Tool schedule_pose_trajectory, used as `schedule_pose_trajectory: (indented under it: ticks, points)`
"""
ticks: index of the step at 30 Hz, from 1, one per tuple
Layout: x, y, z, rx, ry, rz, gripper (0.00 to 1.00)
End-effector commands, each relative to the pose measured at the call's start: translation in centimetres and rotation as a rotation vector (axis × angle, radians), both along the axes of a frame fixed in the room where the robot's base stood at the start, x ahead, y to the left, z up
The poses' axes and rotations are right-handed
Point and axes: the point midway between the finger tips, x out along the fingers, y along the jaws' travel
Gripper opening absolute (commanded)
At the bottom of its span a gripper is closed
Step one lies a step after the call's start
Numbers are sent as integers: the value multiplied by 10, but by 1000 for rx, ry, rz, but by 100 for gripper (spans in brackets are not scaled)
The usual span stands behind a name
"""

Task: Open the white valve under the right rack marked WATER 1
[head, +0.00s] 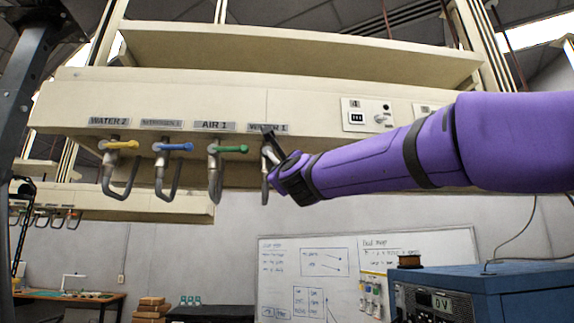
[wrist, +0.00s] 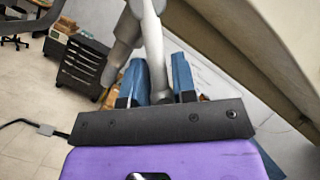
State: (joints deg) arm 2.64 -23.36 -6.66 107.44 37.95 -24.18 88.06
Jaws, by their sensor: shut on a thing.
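The WATER 1 label (head: 268,128) is on the cream rack's front, partly covered by my gripper (head: 272,142). Below it hangs the grey metal tap of the WATER 1 valve (head: 265,160), its spout pointing down. My gripper's dark fingers reach up to the top of this tap. The white handle is hidden by the fingers, so its angle cannot be told. In the wrist view, my gripper (wrist: 158,78) has its two blue-grey fingers on either side of the pale grey valve (wrist: 152,45), shut on it.
To the left hang taps with a green handle (head: 232,149) (AIR 1), a blue handle (head: 176,147) and a yellow handle (head: 122,144) (WATER 2). A blue instrument box (head: 480,290) stands at lower right. A whiteboard (head: 350,250) is behind.

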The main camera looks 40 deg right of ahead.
Motion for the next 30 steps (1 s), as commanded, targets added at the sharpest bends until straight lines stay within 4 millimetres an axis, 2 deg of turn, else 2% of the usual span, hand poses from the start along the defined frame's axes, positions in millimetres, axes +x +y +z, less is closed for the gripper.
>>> schedule_pose_trajectory:
  ticks: [18, 30]
  points:
    - [18, 26, -15, 448, -302, 2, 0]
    - [23, 34, -15, 592, -401, 2, 0]
